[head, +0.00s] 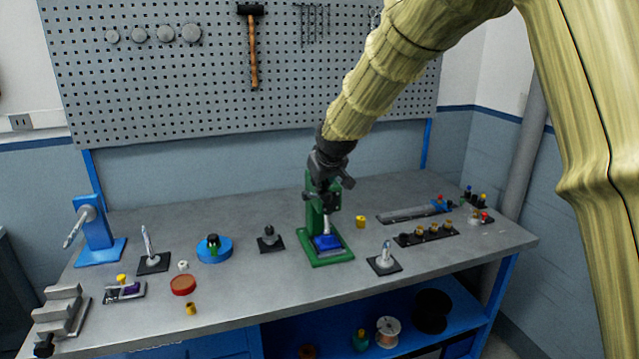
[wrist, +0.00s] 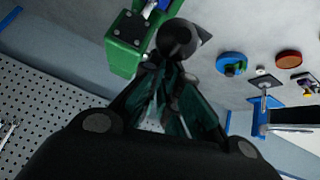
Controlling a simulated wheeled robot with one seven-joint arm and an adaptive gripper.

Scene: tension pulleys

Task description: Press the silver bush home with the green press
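The green press (head: 310,225) stands on the bench right of the middle, with a blue block (head: 327,242) on its base under a silver ram. The press also shows at the top of the wrist view (wrist: 125,43). I cannot make out the silver bush for sure; it may be hidden at the blue block. My gripper (head: 322,190) is at the top of the press. In the wrist view a black ball knob (wrist: 178,38) lies right at the fingertips. The fingers come close together there, but the knob hides whether they hold anything.
A blue round fixture (head: 225,252), a red disc (head: 183,285) and a black block with a peg (head: 269,240) stand left of the press. A post on a black plate (head: 384,263) and a row of small parts (head: 427,236) are to the right. A pegboard (head: 200,75) rises behind.

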